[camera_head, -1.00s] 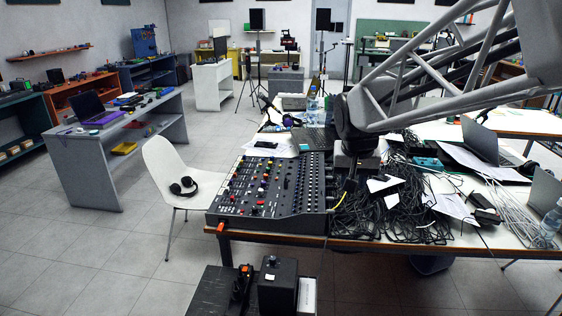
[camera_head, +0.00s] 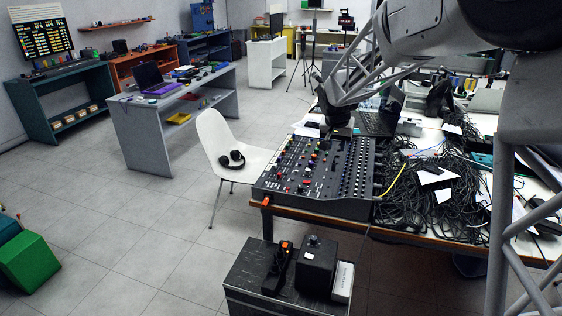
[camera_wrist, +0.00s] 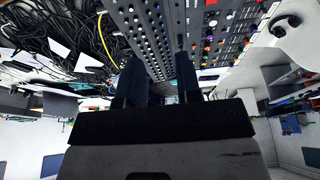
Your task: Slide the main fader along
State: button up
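The mixing console (camera_head: 312,196) is a dark board with rows of coloured knobs and long slots, lying at the near left end of the table. In the wrist view the console (camera_wrist: 160,35) fills the top middle, seen upside down. I cannot make out which control is the main fader. My gripper (camera_head: 338,138) is over the far part of the console in the head view, its fingertips hidden or too small to see. In the wrist view my gripper (camera_wrist: 162,75) has two dark fingers apart, with nothing between them.
A heap of black cables (camera_head: 425,190) lies right of the console, with a yellow cable (camera_head: 396,180) at its edge. A laptop (camera_head: 378,120) stands behind. A white chair (camera_head: 235,155) with headphones (camera_head: 231,159) is at left. A black box (camera_head: 316,262) stands on a low case in front.

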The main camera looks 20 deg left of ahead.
jog(key=w+a+f, duration=0.8)
jog(key=a+f, duration=0.1)
jog(key=a, duration=0.3)
send_near(279, 174)
jog(key=f, duration=0.2)
jog(key=shift+w+d+r, duration=0.15)
jog(key=shift+w+r, duration=0.05)
jog(key=shift+f, duration=0.2)
jog(key=shift+x, duration=3.75)
jog(key=shift+w, duration=0.2)
grip_shut()
